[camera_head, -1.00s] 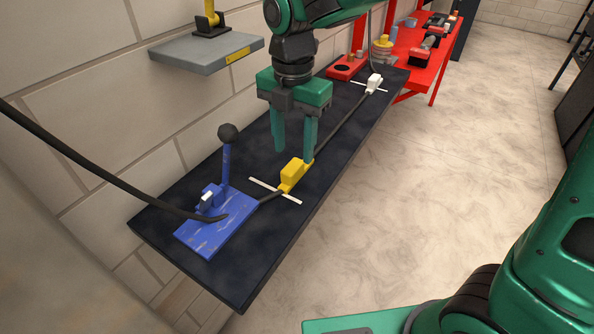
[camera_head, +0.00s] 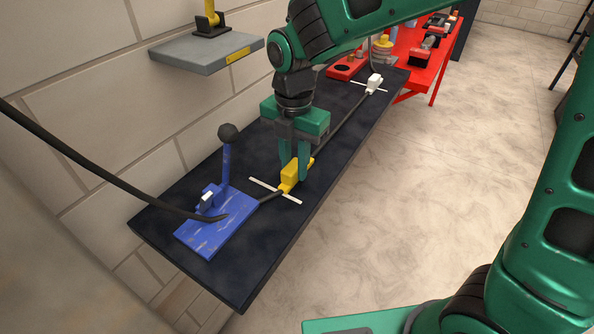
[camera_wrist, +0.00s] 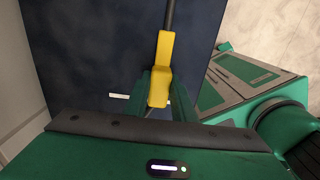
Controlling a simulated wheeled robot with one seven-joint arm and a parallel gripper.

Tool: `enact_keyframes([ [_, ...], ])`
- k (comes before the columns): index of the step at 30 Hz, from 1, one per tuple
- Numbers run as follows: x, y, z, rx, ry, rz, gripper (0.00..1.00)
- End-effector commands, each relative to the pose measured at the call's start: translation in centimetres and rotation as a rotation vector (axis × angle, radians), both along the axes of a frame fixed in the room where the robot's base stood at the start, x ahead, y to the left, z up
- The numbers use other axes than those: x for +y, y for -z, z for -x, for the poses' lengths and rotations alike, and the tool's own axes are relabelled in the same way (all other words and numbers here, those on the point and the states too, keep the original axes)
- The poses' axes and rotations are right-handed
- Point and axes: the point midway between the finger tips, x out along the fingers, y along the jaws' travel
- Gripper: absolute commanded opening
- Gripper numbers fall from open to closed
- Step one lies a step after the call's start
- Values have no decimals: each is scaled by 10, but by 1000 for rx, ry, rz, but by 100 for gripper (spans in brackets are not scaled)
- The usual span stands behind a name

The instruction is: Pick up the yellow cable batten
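The yellow cable batten (camera_head: 290,180) sits on the dark bench top, on the black cable, just past a white line. My gripper (camera_head: 296,169) is lowered over it, with one green finger on each side. The fingers look shut on the batten, which still appears to be down at the bench. In the wrist view the yellow batten (camera_wrist: 164,57) runs up between the two green fingers of my gripper (camera_wrist: 161,98), which sit close to its sides. The far finger is partly hidden behind the batten in the head view.
A blue clamp fixture (camera_head: 218,222) with a black-knobbed lever stands at the near left, with the cable through it. A white block (camera_head: 374,82) sits on the cable at the far end. A grey wall shelf (camera_head: 208,52) hangs at left. A red table (camera_head: 418,62) stands beyond.

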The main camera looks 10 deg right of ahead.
Motion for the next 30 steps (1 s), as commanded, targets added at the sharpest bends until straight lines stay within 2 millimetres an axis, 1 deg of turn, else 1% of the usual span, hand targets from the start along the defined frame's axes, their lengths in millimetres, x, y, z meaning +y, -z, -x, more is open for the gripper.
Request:
enact_keyframes([
  [1, 0, 0, 0, 0, 0, 0, 2],
  [2, 0, 0, 0, 0, 0, 0, 0],
  [9, 0, -1, 0, -1, 0, -1, 0],
  [13, 0, -9, 0, -2, 0, -1, 0],
  [17, 1, -30, -1, -5, 0, -3, 0],
  [24, 0, -74, -1, -3, 1, -2, 0],
  [27, 0, -88, -1, -3, 1, -2, 0],
  [30, 0, -96, 0, -1, 0, -1, 0],
])
